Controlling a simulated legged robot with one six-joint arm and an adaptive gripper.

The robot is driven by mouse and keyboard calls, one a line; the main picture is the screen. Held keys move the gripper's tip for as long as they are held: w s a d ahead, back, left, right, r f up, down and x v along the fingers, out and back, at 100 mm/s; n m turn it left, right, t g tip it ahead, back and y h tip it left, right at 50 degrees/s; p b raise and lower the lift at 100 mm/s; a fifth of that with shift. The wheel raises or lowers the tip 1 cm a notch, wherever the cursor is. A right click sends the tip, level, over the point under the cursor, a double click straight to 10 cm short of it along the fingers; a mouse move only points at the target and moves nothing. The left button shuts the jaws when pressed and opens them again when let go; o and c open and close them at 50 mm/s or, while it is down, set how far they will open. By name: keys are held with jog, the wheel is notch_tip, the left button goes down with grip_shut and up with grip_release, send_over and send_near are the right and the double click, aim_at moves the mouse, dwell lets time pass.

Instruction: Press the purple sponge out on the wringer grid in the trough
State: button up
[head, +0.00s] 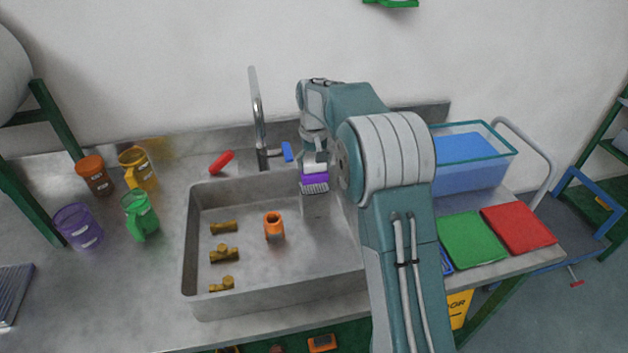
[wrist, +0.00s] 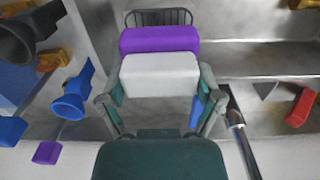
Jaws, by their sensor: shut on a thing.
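My gripper (head: 314,150) is over the right back part of the metal sink trough (head: 280,268). In the wrist view, my gripper (wrist: 160,98) has its fingers shut on the two sides of a white block (wrist: 160,76). The purple sponge (wrist: 160,38) is joined to the far side of this block. In the head view, the purple sponge (head: 314,180) shows below the white part. A dark wire grid (wrist: 158,16) shows just beyond the sponge in the wrist view. I cannot tell whether sponge and grid touch.
A tap (head: 259,125) stands behind the trough. An orange fitting (head: 273,226) and several brass fittings (head: 224,255) lie in the trough. Cups, including a green one (head: 140,214), stand left.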

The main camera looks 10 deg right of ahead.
jog(key=shift+r, duration=2)
